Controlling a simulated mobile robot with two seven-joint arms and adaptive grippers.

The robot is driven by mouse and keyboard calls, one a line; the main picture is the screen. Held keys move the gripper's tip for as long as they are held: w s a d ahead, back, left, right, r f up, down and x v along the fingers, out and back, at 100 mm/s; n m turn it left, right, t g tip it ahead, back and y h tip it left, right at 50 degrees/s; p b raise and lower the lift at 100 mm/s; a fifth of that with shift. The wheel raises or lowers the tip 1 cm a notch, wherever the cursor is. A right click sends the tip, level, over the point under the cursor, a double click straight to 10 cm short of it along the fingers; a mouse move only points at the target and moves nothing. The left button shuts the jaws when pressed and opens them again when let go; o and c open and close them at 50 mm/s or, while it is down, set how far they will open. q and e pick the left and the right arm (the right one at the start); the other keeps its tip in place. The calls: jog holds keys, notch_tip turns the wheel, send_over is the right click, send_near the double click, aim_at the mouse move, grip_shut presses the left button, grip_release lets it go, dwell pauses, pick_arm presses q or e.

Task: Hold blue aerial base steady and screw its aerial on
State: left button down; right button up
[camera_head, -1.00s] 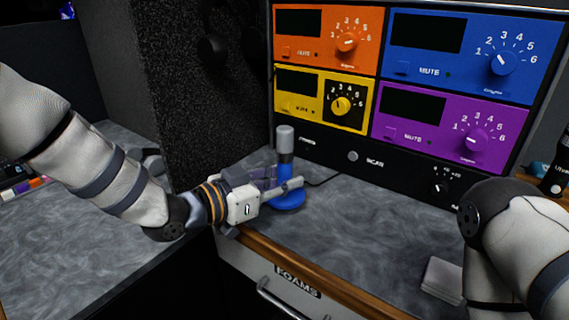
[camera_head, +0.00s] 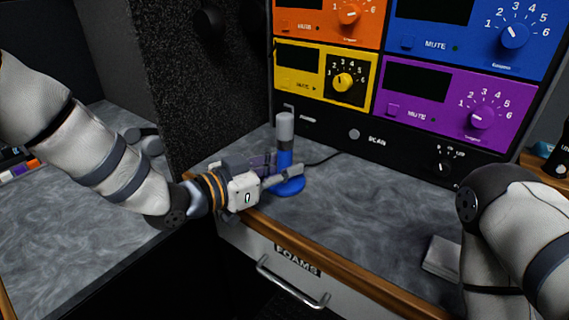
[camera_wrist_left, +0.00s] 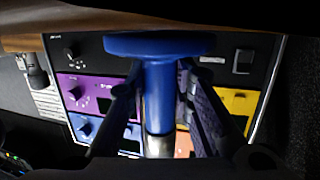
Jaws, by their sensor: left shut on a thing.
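The blue aerial base (camera_head: 291,186) is a blue disc with an upright blue post and a grey cylindrical top (camera_head: 285,127). It is over the grey counter near its front edge; I cannot tell whether the disc touches it. My left gripper (camera_head: 283,173) is shut on the blue post from the left. In the left wrist view the base (camera_wrist_left: 158,90) appears upside down, with one finger on each side of the post and the grey part partly cut off by the gripper. My right arm is at the right; its gripper is not in view. I cannot make out a separate aerial.
A rack of orange, blue, yellow and purple panels (camera_head: 430,100) stands behind the counter (camera_head: 350,215). A thin dark cable (camera_head: 322,160) runs behind the base. A light grey block (camera_head: 442,256) lies near my right arm. The counter's middle is clear.

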pick_arm(q)
jog(key=shift+f, duration=0.25)
jog(key=c, duration=1.3)
grip_release()
